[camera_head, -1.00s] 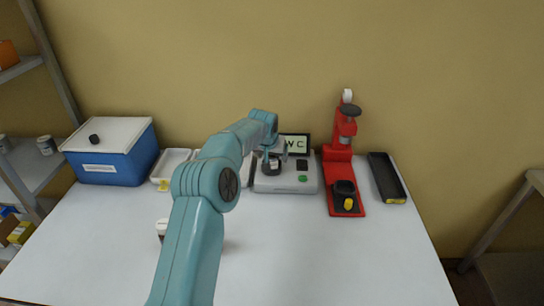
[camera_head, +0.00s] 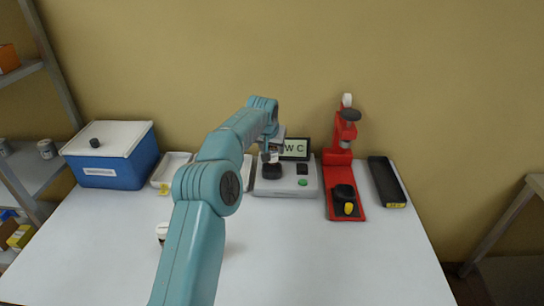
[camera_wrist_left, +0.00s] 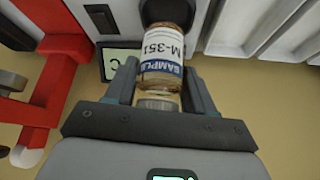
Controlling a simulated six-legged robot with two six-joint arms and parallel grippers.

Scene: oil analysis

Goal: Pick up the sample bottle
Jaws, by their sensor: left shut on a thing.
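The sample bottle (camera_wrist_left: 165,45) is clear with brownish contents and a white and blue label reading "SAMPLE" and "M-351". My left gripper (camera_wrist_left: 162,88) has its fingers on either side of the bottle and is shut on it. In the head view the left gripper (camera_head: 270,151) is above the grey analyzer (camera_head: 287,190), over its dark round holder (camera_head: 272,171). The bottle shows only as a small pale patch there. Its far end is close to the dark holder in the wrist view; I cannot tell whether they touch. My right gripper is out of view.
A display (camera_head: 295,148) stands behind the analyzer. A red stand (camera_head: 343,160) and a black tray (camera_head: 386,181) are to its right. White trays (camera_head: 172,165) and a blue cooler (camera_head: 110,168) are left. A white-capped container (camera_head: 161,230) is partly behind my arm. The right front table is clear.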

